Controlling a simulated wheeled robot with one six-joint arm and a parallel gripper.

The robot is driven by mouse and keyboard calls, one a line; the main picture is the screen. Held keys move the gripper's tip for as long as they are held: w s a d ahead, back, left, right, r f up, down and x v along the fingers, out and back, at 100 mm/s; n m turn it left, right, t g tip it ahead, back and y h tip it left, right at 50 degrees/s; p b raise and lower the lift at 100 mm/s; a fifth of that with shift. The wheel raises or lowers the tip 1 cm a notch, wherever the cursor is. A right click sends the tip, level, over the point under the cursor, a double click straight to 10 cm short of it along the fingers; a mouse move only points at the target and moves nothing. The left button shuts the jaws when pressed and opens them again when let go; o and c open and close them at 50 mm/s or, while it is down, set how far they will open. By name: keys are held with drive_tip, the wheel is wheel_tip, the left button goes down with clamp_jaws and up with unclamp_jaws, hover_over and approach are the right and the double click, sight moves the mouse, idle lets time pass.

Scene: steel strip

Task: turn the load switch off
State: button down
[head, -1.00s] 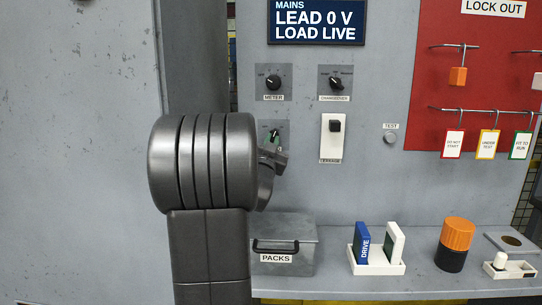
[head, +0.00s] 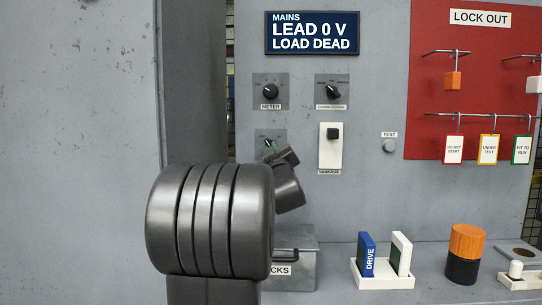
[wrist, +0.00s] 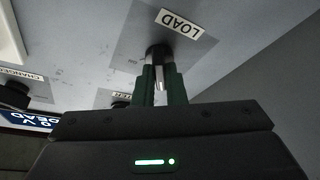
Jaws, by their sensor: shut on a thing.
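The load switch is a dark rotary knob (wrist: 158,52) on a grey plate labelled LOAD (wrist: 181,22) in the wrist view. The green fingers of my gripper (wrist: 161,84) are closed around the knob, with a pale pointer showing between them. In the head view the switch plate (head: 277,134) is mostly hidden behind my arm. The mains display (head: 313,33) reads LEAD 0 V, LOAD DEAD.
The METER knob (head: 270,91) sits just above the load switch. The other rotary knob (head: 333,91) and a white plate with a black button (head: 331,146) are to the right. A shelf below holds a metal box (head: 302,262) and a white rack (head: 385,278).

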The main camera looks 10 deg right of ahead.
drive_tip(key=shift+d+n+g+y+p, duration=0.1)
drive_tip(key=shift+n+g+y+p, duration=0.4)
drive_tip(key=shift+n, duration=1.3)
drive_tip(key=c, duration=1.5)
unclamp_jaws()
drive_tip(key=v, duration=1.3)
drive_tip(key=shift+s+d+f, duration=0.1)
drive_tip(key=shift+s+f, duration=0.15)
drive_tip(key=shift+s, duration=0.1)
